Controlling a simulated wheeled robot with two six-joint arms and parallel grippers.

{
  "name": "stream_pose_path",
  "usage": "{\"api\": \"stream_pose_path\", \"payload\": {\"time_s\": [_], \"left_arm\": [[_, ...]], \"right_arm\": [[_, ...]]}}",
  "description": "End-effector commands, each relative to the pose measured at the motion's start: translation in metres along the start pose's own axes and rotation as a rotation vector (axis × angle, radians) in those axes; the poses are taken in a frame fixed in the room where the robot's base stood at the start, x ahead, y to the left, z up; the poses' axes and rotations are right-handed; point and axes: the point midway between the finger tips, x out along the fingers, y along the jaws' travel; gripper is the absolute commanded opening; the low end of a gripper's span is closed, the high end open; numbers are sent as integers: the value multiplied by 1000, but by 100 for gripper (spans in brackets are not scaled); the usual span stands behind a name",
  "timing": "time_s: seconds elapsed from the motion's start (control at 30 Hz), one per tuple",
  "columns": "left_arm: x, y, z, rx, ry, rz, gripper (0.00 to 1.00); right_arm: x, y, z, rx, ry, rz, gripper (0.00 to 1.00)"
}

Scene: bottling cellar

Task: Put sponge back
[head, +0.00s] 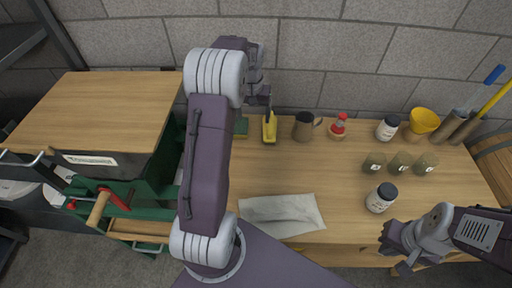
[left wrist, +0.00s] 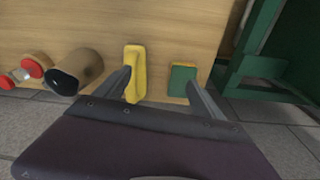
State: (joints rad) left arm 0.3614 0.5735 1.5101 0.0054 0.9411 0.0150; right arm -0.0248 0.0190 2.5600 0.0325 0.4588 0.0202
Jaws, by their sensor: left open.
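A green sponge with a yellow edge (left wrist: 183,80) lies on the wooden bench (left wrist: 175,25) near its wall-side edge. It also shows in the head view (head: 241,127), partly beside my left arm. A yellow holder-like piece (left wrist: 136,72) lies next to it, a small gap apart, also seen in the head view (head: 269,129). My left gripper (left wrist: 162,88) is open and empty, its fingers spread, one near the yellow piece, the other near the sponge. In the head view it hangs above them (head: 262,92). My right gripper (head: 396,252) is at the bench's front right; its jaws are unclear.
A brown mug (head: 303,126) and a red-topped item (head: 338,126) stand right of the yellow piece. Jars (head: 381,197), small green containers (head: 399,163) and a yellow bucket (head: 423,121) stand further right. A grey cloth (head: 282,214) lies in front. A green machine (left wrist: 258,60) bounds the left.

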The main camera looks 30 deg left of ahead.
Motion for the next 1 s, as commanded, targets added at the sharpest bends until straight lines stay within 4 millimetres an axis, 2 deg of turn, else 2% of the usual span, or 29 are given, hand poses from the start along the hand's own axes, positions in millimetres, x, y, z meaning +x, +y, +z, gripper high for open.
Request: {"api": "stream_pose_path", "payload": {"time_s": [0.03, 0.13, 0.2, 0.3, 0.4, 0.53, 1.0], "left_arm": [[-4, 28, 31, 62, -4, 10, 79], [-2, 65, 99, 169, -6, 29, 79], [1, 78, 146, 234, -8, 38, 79], [5, 85, 199, 303, -12, 47, 79], [8, 85, 231, 342, -13, 51, 79], [10, 83, 243, 355, -15, 53, 79], [10, 83, 243, 353, -17, 52, 79]], "right_arm": [[0, 0, 0, 0, 0, 0, 0], [0, 0, 0, 0, 0, 0, 0], [0, 0, 0, 0, 0, 0, 0], [0, 0, 0, 0, 0, 0, 0], [0, 0, 0, 0, 0, 0, 0], [0, 0, 0, 0, 0, 0, 0], [0, 0, 0, 0, 0, 0, 0]]}}
